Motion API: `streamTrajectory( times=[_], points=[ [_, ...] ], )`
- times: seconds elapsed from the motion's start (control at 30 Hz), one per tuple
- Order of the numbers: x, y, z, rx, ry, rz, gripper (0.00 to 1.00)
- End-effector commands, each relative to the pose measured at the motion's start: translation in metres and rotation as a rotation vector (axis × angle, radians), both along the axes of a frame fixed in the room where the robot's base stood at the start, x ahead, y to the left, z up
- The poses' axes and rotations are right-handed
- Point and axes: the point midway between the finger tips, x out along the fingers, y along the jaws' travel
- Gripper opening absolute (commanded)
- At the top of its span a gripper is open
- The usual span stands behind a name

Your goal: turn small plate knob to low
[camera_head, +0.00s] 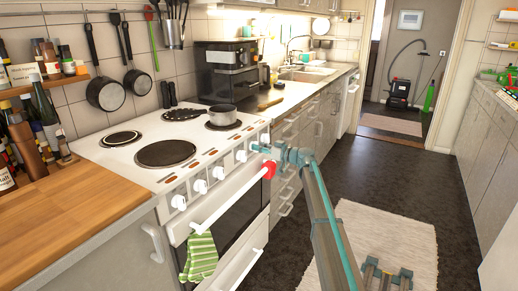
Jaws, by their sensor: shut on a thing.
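The white cooker (150,150) stands at left centre with a row of white knobs along its front panel. Knobs show at the left (179,202), then further right (199,186), (219,173) and (241,156). My gripper (259,148) reaches in from the right to the right end of this row. It is shut on a knob there, which its fingers mostly hide. I cannot read the knob markings or the held knob's angle. The small plate (122,138) at the left is one of several cooking plates.
A pale rug (385,235) lies on the open floor to the right.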

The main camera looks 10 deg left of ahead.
Motion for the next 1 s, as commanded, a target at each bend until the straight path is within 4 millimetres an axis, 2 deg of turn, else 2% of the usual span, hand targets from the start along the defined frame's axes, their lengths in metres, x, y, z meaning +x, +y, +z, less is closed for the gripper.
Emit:
streamTrajectory(
  times=[0.7,1.0],
  points=[
    [0.0031,0.0006,-0.0005,0.221,0.502,0.001,0.0],
    [0.0036,0.0007,-0.0007,0.274,0.621,0.002,0.0]
  ],
)
